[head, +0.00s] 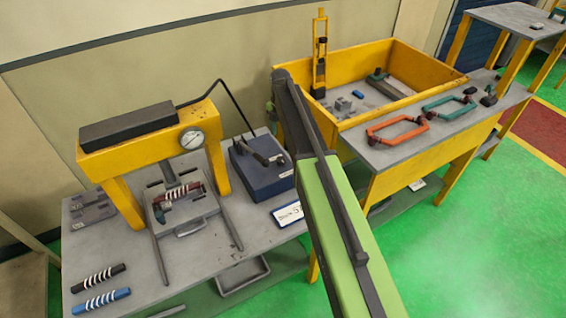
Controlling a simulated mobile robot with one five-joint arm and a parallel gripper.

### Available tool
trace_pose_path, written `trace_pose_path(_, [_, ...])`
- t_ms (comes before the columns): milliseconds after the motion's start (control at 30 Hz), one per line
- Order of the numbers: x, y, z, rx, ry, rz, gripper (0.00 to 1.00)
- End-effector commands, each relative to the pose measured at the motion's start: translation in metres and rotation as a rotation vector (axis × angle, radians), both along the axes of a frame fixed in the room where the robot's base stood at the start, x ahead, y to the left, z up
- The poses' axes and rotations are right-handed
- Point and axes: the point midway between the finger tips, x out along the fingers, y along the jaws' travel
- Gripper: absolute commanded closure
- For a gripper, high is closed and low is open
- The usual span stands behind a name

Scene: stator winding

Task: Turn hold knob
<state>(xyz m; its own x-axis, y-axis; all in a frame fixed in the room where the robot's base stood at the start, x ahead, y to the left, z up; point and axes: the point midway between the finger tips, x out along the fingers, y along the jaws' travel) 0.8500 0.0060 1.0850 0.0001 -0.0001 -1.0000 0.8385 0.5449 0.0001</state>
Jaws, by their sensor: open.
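No part is clearly marked as the hold knob. A blue box (262,170) stands on the left bench with a dark lever or knob (280,158) on its top. A black hose (240,115) runs from it to the yellow press (120,155). The press has a round gauge (192,138) on its front. A small dark green knob-like part (158,213) sits at the left of the fixture under the press. My green and dark arm reaches up from the bottom, just right of the blue box. My gripper does not show; its end is hidden behind the arm.
The fixture (184,212) holds a red, banded coil. Dark and blue coils (100,300) lie at the front left of the bench. A yellow bin (420,75) stands at the right. Orange (397,130) and green frames (448,107) lie beside it. The green floor is clear at lower right.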

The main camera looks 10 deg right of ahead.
Motion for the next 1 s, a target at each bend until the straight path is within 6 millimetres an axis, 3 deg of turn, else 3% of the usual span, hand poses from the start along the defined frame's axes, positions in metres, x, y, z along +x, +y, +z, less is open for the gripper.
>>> trace_pose_path(33, [0.000, 0.000, -0.022, 0.000, 0.000, 0.000, 0.40])
trace_pose_path(533, [0.000, 0.000, -0.124, 0.000, 0.000, -0.001, 0.40])
trace_pose_path(700, [0.000, 0.000, -0.139, 0.000, 0.000, -0.001, 0.40])
trace_pose_path(967, [0.000, 0.000, -0.137, 0.000, 0.000, -0.001, 0.40])
trace_pose_path(1000, [0.000, 0.000, -0.137, 0.000, 0.000, -0.001, 0.44])
